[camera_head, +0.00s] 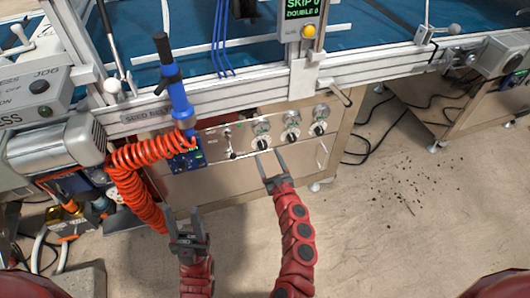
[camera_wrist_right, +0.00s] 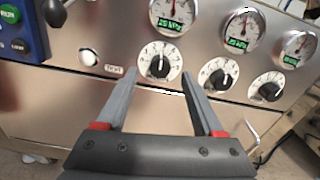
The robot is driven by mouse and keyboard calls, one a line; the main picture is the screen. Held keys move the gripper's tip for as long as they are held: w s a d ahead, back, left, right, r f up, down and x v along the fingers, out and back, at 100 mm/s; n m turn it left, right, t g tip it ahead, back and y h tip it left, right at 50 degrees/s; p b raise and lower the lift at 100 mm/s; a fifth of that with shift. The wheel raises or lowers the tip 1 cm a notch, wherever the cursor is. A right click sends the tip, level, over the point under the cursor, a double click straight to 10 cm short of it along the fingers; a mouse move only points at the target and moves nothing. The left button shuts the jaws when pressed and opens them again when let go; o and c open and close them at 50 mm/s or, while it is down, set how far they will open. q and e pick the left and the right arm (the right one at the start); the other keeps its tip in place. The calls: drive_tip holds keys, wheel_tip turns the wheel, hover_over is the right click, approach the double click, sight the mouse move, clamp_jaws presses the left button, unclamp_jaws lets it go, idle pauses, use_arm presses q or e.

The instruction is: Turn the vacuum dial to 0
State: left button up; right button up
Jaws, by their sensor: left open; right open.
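Three black knobs on white round scales sit in a row on the steel panel: a left knob (camera_wrist_right: 160,62), a middle knob (camera_wrist_right: 220,76) and a right knob (camera_wrist_right: 269,90). They also show in the head view: left (camera_head: 261,143), middle (camera_head: 293,134), right (camera_head: 319,128). I cannot read which is the vacuum dial. My right gripper (camera_head: 271,161) is open and empty, just in front of and below the left knob. In the right wrist view its fingertips (camera_wrist_right: 165,76) lie either side of that scale's lower part; contact is unclear. My left gripper (camera_head: 187,226) is open and empty, low and left of the panel.
Round gauges with green readouts, such as the left gauge (camera_wrist_right: 172,14), sit above the knobs. A blue control box (camera_head: 187,158) and a coiled red hose (camera_head: 140,165) are left of the panel. A blue-handled tool (camera_head: 178,95) stands above the box.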

sight(263, 147)
drive_tip(key=shift+b+x, duration=0.45)
drive_tip(key=shift+x, duration=1.4)
drive_tip(key=shift+c, duration=0.3)
clamp_jaws()
